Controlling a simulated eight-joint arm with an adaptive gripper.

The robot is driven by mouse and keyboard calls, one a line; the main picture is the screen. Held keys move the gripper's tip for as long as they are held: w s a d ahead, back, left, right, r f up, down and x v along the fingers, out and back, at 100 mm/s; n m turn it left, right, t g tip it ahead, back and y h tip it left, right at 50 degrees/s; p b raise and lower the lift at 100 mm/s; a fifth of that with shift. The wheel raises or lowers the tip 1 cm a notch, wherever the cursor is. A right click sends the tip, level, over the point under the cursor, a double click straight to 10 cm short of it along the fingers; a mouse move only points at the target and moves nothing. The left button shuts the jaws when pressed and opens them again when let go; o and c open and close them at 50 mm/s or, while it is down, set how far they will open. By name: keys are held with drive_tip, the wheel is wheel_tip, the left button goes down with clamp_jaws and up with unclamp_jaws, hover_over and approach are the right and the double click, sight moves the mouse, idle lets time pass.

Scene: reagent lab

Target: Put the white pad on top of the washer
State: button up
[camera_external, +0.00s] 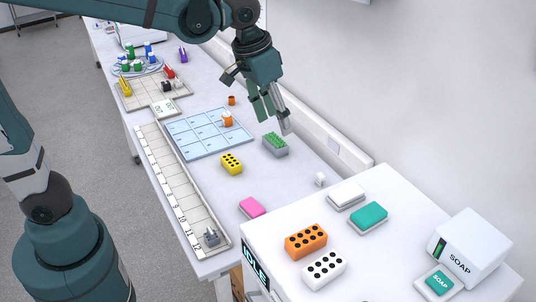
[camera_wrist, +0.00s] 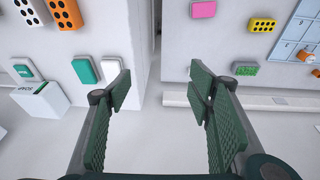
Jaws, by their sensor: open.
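The white pad (camera_external: 347,194), a white slab on a grey base, lies flat on the white machine with an IDLE display, which looks like the washer (camera_external: 285,275). It is near the washer's back edge, beside a teal pad (camera_external: 368,216). In the wrist view the white pad (camera_wrist: 111,68) is just left of the washer's edge, partly behind the left finger. My gripper (camera_external: 274,118) is open and empty, above the table near a green-topped grey block (camera_external: 275,144), away from the pad. Its spread fingers show in the wrist view (camera_wrist: 161,90).
An orange dotted block (camera_external: 306,241), a white dotted block (camera_external: 325,269) and a soap box (camera_external: 468,248) also stand on the washer. The table holds a pink pad (camera_external: 252,207), a yellow block (camera_external: 231,163) and a blue grid mat (camera_external: 190,137). A wall runs along the right.

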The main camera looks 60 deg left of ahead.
drive_tip(key=s+a+f+t, duration=0.2)
drive_tip(key=s+a, duration=0.4)
drive_tip(key=s, duration=0.3)
drive_tip(key=s+a+f+t, duration=0.2)
drive_tip(key=s+a, duration=0.4)
drive_tip(key=s, duration=0.4)
drive_tip(key=shift+s+a+f+y, duration=0.3)
drive_tip(key=shift+a+f, duration=0.1)
drive_tip(key=shift+f, duration=0.5)
